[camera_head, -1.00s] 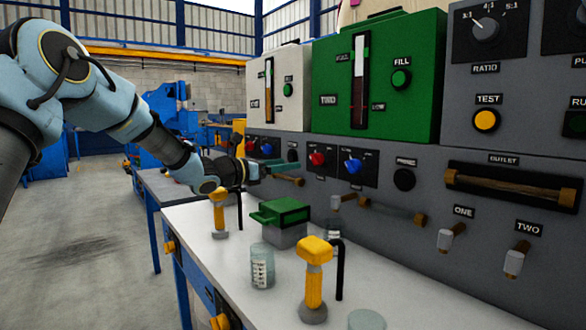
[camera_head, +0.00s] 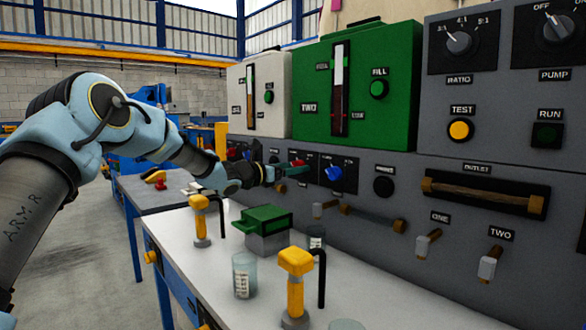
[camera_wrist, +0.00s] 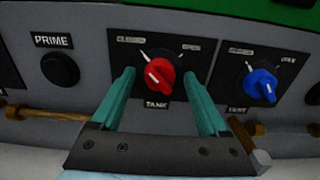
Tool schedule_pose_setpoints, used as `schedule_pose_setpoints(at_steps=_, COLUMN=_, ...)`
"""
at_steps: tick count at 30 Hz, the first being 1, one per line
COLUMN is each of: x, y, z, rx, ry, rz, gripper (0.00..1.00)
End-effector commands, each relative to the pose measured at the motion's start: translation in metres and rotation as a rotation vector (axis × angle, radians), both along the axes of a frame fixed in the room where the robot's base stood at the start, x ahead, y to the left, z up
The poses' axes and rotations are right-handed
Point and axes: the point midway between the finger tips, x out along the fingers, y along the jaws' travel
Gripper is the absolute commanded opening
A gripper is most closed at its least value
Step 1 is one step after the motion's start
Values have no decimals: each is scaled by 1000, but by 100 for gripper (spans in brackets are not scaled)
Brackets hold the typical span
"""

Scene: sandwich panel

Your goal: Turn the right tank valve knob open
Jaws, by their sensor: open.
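The red TANK knob (camera_wrist: 160,73) is on the dark panel under the green tank (camera_head: 357,85), the right tank. Its white pointer points up and left, toward the CLOSED mark; OPEN is at upper right. In the head view the red knob (camera_head: 297,162) is partly hidden by my gripper (camera_head: 291,170). In the wrist view my gripper (camera_wrist: 159,76) is open, with one teal finger on each side of the red knob. There are visible gaps between the fingers and the knob. How deep the fingertips reach beside it is unclear.
The blue knob (camera_wrist: 261,86) sits just right of the right finger. A black PRIME button (camera_wrist: 60,69) is at left. Bar handles (camera_head: 372,217) stick out below the panel. Yellow-topped posts (camera_head: 296,275), a green-lidded box (camera_head: 266,229) and a glass jar (camera_head: 244,274) stand on the bench.

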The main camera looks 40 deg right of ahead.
Motion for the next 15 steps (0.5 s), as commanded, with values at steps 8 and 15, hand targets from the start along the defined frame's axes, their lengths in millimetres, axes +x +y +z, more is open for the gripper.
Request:
schedule_pose_setpoints(at_steps=8, x=0, y=0, z=0, rx=0, ry=0, rz=0, gripper=53)
schedule_pose_setpoints(at_steps=15, x=0, y=0, z=0, rx=0, ry=0, rz=0, gripper=26)
